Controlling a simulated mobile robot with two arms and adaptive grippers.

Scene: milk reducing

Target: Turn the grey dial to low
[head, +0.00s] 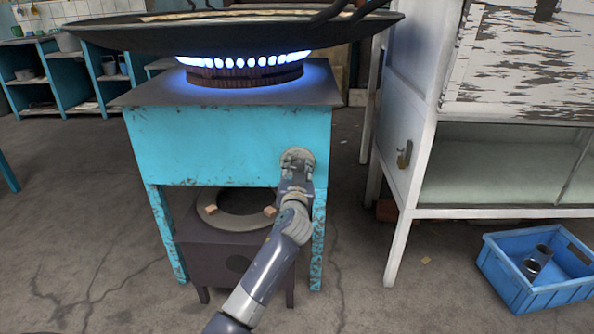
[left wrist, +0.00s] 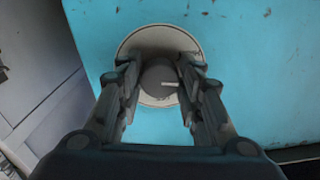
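The grey dial (left wrist: 158,84) is a round knob on a pale round plate (left wrist: 157,37) on the stove's turquoise front. The pale mark on the dial points to the right in the left wrist view. My left gripper (left wrist: 160,72) is open, with one finger on each side of the dial and narrow gaps beside it. In the head view my left gripper (head: 297,160) is at the stove front and covers most of the dial. The stove (head: 225,140) has a ring of tall blue flame (head: 245,60) burning on top. My right gripper is not in view.
A wide dark pan (head: 220,38) sits over the flame. A dark lower stand (head: 225,262) is under the stove. A white cabinet (head: 415,140) stands close on the right, with a blue crate (head: 520,290) on the floor. Turquoise shelves (head: 65,75) are at the back left.

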